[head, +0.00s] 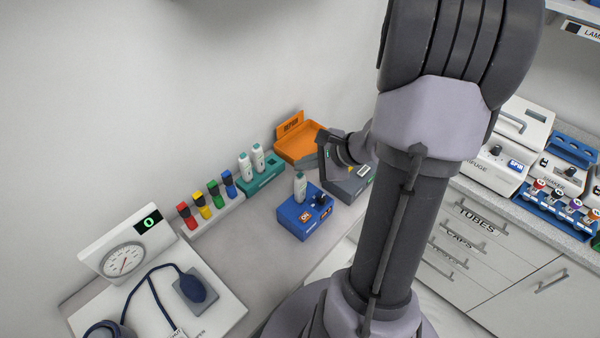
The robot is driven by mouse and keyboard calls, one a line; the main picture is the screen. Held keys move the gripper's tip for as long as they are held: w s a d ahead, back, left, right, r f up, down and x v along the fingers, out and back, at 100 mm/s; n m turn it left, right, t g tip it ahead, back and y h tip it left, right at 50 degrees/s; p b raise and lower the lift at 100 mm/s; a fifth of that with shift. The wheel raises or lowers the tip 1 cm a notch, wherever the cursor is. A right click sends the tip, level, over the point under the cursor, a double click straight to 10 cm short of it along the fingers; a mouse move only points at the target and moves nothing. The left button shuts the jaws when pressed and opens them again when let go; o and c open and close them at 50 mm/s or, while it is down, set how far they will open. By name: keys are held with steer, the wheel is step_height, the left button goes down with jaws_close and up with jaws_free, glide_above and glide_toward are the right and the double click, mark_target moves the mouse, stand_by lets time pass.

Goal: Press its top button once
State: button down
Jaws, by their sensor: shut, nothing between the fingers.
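The task line does not name the device, and I cannot tell for certain which top button is meant. A blue box (292,222) stands on the counter, with a white and teal bottle-shaped item (300,187), small black parts and an orange label on its top. A dark grey box (345,191) with a pale label stands to its right, partly hidden by my arm. My gripper (323,174) is shut and empty. In the picture it appears just above and right of the blue box, over the grey box's left side; its height above them is unclear.
An orange tray (296,152) lies behind my gripper. A teal holder (262,178) with two white bottles and a rack (212,218) of coloured items line the wall. A gauge unit (120,250) showing 0 stands at left. Machines and drawers (470,230) are at right.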

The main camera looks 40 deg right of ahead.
mark_target(304, 179)
step_height(304, 179, up, 5)
steer(key=p, duration=0.3)
stand_by(0.7)
steer(key=a+n+g+y+b, duration=0.2)
steer(key=a+n+b, duration=0.5)
steer(key=a, duration=0.6)
steer(key=s+a+f+n+g+h+b, duration=0.1)
steer(key=s+a+f+n+h+b, duration=0.1)
steer(key=s+a+n+b, duration=0.8)
steer(key=s+a+f+n, duration=0.1)
steer(key=a+n, duration=0.1)
steer(key=a, duration=0.2)
steer(key=shift+s+a+h, duration=0.25)
steer(key=shift+a+h, duration=0.05)
